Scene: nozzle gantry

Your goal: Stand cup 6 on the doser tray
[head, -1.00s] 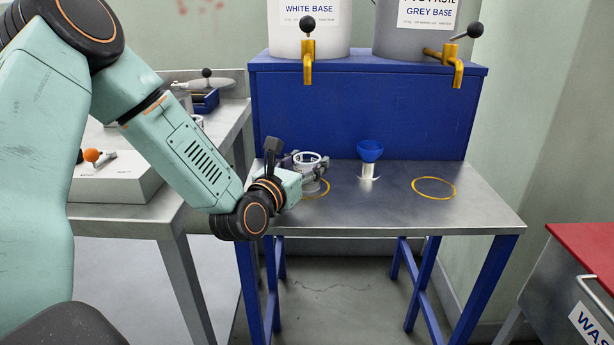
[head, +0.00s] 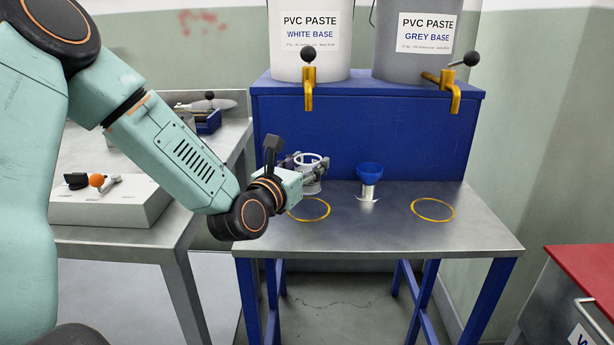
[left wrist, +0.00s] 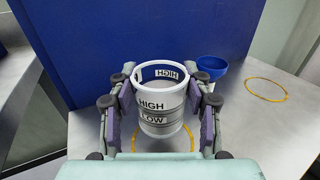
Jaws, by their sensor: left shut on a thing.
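A white-rimmed cup (head: 311,174) is held upright in the jaws of my left gripper (head: 313,168), above and slightly behind the left yellow ring (head: 309,209) on the steel bench. In the left wrist view, the cup (left wrist: 159,104) has HIGH and LOW markings and a grey band. Both fingers of my left gripper (left wrist: 160,108) close on its sides. No number 6 is readable on it. I cannot tell which surface is the doser tray. My right gripper is not in view.
A blue funnel (head: 369,170) on a metal stand is right of the cup. Farther right is an empty yellow ring (head: 433,210). White (head: 309,40) and grey (head: 412,40) paste buckets with yellow taps stand on the blue box (head: 360,125) behind. A side table (head: 100,237) is left.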

